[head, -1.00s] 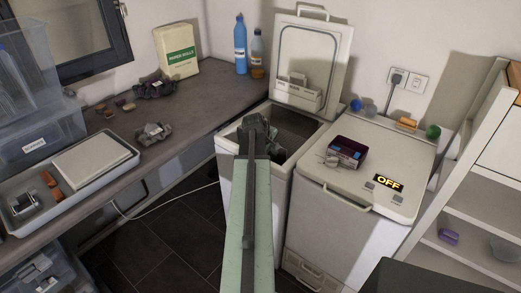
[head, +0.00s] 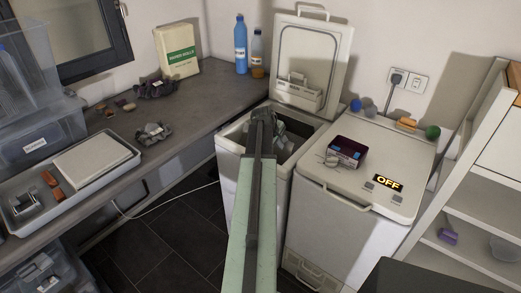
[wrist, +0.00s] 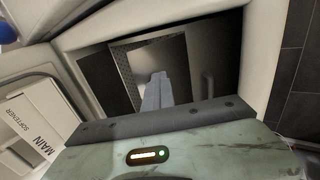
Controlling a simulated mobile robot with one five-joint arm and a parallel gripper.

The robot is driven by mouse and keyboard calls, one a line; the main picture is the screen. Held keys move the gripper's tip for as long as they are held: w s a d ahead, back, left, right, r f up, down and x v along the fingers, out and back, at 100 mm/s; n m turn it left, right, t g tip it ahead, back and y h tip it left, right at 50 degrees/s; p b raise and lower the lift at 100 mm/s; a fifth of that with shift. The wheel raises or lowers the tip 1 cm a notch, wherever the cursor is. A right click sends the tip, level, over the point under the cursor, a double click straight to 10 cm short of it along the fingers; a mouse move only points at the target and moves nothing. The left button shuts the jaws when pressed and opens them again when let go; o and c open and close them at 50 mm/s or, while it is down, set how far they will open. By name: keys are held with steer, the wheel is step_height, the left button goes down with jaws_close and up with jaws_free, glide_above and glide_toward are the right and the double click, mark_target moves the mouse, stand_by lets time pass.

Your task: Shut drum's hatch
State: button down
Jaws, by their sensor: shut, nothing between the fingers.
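The left toploader (head: 226,145) has its outer lid (head: 314,62) standing open and upright. My arm reaches over its front edge, and my gripper (head: 281,138) is inside the top opening, partly hidden by the arm. In the wrist view my gripper (wrist: 157,80) is shut and empty, pointing into the opening. Around it are dark metal surfaces of the drum, with a perforated strip (wrist: 122,70) on the left and a smooth panel (wrist: 216,62) on the right. I cannot tell which piece is the drum's hatch, or whether my gripper touches it.
The right toploader (head: 330,205) is closed, with an OFF display and a dark box (head: 346,151) on its lid. A worktop (head: 190,115) with a tray (head: 118,180) and bottles runs along the left. White shelves (head: 470,175) stand at right. The "MAIN" and "SOFTENER" dispenser (wrist: 32,125) is beside the opening.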

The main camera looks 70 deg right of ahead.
steer(key=shift+s+d+f, duration=0.1)
steer(key=shift+s+d, duration=0.1)
steer(key=shift+d, duration=0.45)
steer(key=shift+s+d+f, duration=0.1)
steer(key=shift+s+d, duration=0.05)
steer(key=shift+d, duration=0.5)
steer(key=shift+d+f, duration=0.1)
steer(key=shift+s+d+f+b, duration=0.2)
steer(key=shift+d+f+b, duration=0.3)
steer(key=shift+d, duration=0.25)
steer(key=shift+s+d+f+b, duration=0.2)
steer(key=shift+d+f+b, duration=0.15)
steer(key=shift+d+b, duration=0.35)
step_height(320, 180, up, 7)
steer(key=d+p, duration=0.2)
steer(key=p, duration=0.5)
steer(key=shift+s+r+p, duration=0.2)
steer(key=shift+s+p, duration=0.1)
steer(key=shift+d, duration=0.1)
